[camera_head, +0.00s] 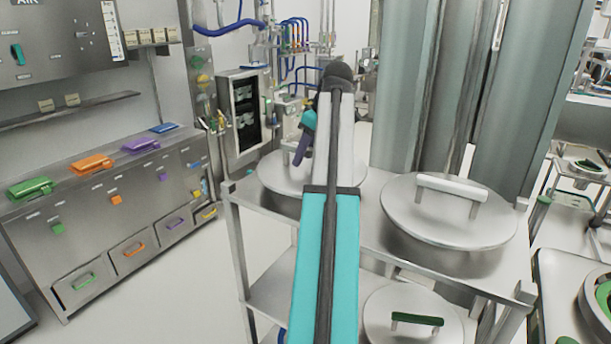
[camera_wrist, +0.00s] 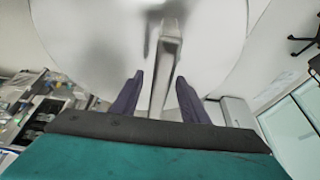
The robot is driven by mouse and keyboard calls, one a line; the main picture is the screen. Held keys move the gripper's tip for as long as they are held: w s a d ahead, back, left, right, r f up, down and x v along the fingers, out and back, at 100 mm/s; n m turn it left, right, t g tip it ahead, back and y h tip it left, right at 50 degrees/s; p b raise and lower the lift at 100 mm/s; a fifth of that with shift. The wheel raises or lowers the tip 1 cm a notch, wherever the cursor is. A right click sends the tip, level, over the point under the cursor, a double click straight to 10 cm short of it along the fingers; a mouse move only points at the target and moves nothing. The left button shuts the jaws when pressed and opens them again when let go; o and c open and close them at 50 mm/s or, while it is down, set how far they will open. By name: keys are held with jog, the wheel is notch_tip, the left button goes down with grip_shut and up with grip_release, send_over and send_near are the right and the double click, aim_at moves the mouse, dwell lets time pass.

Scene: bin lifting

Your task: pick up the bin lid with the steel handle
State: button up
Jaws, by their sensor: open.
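A round grey lid (camera_head: 272,178) lies on the steel shelf unit at the left, partly hidden behind my arm. My gripper (camera_head: 302,146) is over this lid, with one purple finger showing in the head view. In the wrist view the lid (camera_wrist: 90,45) fills the top, and its pale steel handle (camera_wrist: 170,45) runs down between my two open fingers (camera_wrist: 156,98). The fingers look apart from the handle on both sides. I cannot tell how deep the handle sits between them. Nothing is held.
Another round lid (camera_head: 450,222) with a pale handle (camera_head: 452,187) lies to the right on the same shelf top. A lid with a green handle (camera_head: 417,319) is on the lower shelf. Tall grey columns (camera_head: 480,90) stand behind. Open floor (camera_head: 180,285) lies to the left.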

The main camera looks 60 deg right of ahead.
jog(key=shift+f, duration=0.15)
dwell(0.4)
grip_shut()
dwell(1.2)
